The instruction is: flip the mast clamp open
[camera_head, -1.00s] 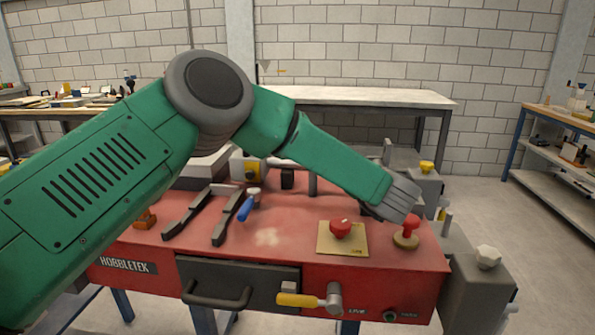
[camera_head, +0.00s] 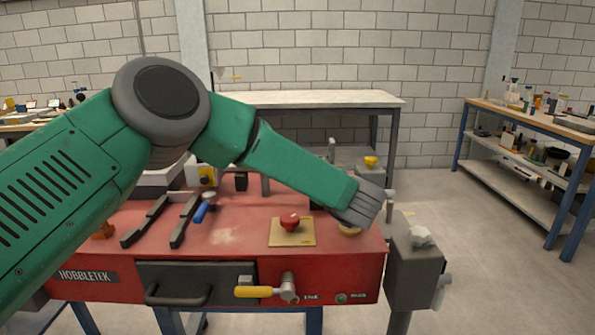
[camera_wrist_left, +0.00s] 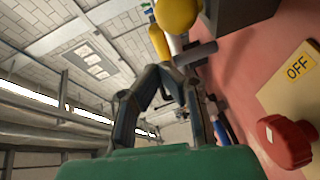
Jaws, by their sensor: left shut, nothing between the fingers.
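I cannot surely pick out the mast clamp. A yellow-handled part (camera_wrist_left: 160,44) lies just beyond my fingertips in the left wrist view, beside a round yellow knob (camera_wrist_left: 178,14) and a grey cylinder (camera_wrist_left: 196,54). In the head view a yellow knob (camera_head: 371,161) stands on a grey block behind the bench's right end. My left gripper (camera_wrist_left: 168,72) is shut and empty, its fingertips together below the yellow-handled part, apparently apart from it. In the head view my own wrist, over the bench's right edge, hides the fingers. My right gripper is out of view.
The red bench (camera_head: 245,215) carries a red knob (camera_head: 290,221) on a tan plate, dark rails and a blue-handled tool (camera_head: 202,209). A yellow-handled lever (camera_head: 258,292) sticks out in front. A grey box (camera_head: 414,265) stands at its right end. The floor further right is clear.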

